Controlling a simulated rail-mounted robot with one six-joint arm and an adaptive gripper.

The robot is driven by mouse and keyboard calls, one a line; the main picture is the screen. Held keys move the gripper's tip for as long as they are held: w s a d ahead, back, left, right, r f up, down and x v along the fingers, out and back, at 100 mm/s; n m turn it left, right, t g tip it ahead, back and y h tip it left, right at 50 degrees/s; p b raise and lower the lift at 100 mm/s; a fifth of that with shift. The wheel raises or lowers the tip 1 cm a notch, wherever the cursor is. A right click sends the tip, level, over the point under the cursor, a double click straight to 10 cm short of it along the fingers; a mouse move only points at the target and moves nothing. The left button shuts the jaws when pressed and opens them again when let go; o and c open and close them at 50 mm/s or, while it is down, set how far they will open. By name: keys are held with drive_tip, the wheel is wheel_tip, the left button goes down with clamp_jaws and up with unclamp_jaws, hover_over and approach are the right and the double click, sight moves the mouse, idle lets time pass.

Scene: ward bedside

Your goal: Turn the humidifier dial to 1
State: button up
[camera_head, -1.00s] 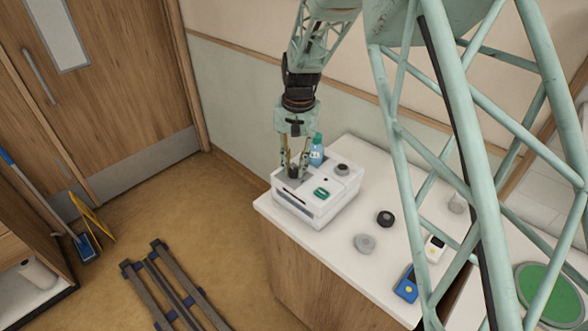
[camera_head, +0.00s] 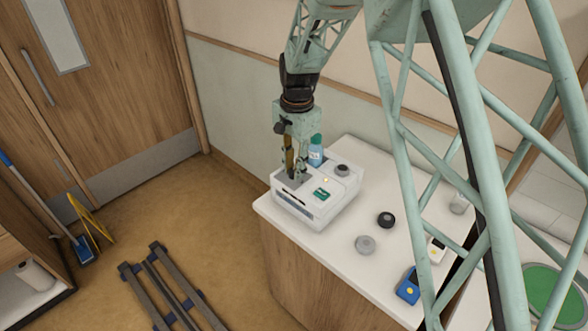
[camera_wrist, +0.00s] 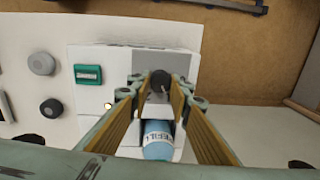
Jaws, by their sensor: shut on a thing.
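In the wrist view the two fingers close on a dark round dial (camera_wrist: 160,78) with a pale pointer mark. The fingers cover the dial in the head view. Its number markings cannot be read.
A blue bottle (camera_head: 316,153) stands close behind my gripper. A black knob (camera_head: 386,219), a grey knob (camera_head: 365,244) and a blue device (camera_head: 408,287) lie on the white counter (camera_head: 335,244). The wall is close behind.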

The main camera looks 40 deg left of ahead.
idle(0.4)
drive_tip(key=o, duration=0.8)
drive_tip(key=shift+o, duration=0.2)
wheel_tip(320, 180, up, 12)
drive_tip(key=shift+d, duration=0.3)
idle(0.4)
